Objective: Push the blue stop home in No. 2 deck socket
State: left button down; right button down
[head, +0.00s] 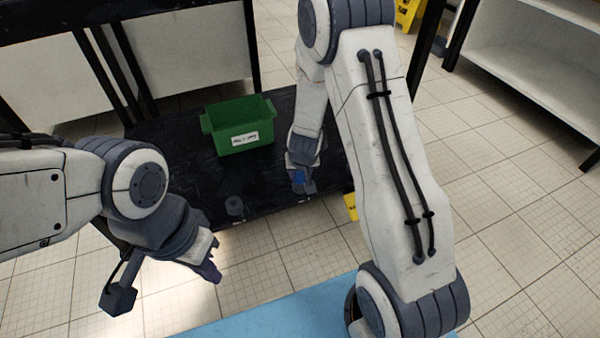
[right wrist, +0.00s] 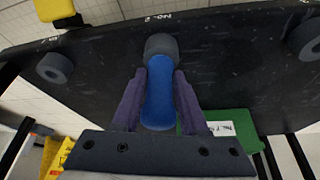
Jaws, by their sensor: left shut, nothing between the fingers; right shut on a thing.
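The blue stop (right wrist: 158,98) lies between the two fingers of my right gripper (right wrist: 160,90), which is shut on it. It also shows as a small blue patch in the head view (head: 299,177). Its far end meets the dark round No. 2 deck socket (right wrist: 161,45), marked by a white "No. 2" label on the black deck (right wrist: 105,55). How deep the stop sits in the socket is hidden. My left gripper (head: 211,272) is shut and empty, in front of the deck's near edge, well apart from the stop.
A dark round socket (right wrist: 54,68) and another (right wrist: 305,38) flank No. 2 on the deck. A green bin (head: 238,127) with a white label stands farther back on the deck. A yellow object (head: 351,206) shows at the deck's right end. A blue surface (head: 280,312) lies nearer.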

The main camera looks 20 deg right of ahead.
jog(key=shift+c, duration=1.8)
grip_release()
jog(key=d+p+v, duration=0.1)
jog(key=p+v, duration=0.6)
jog(key=v, duration=0.3)
jog(key=shift+s+a+r, duration=0.15)
jog(key=shift+a, duration=0.35)
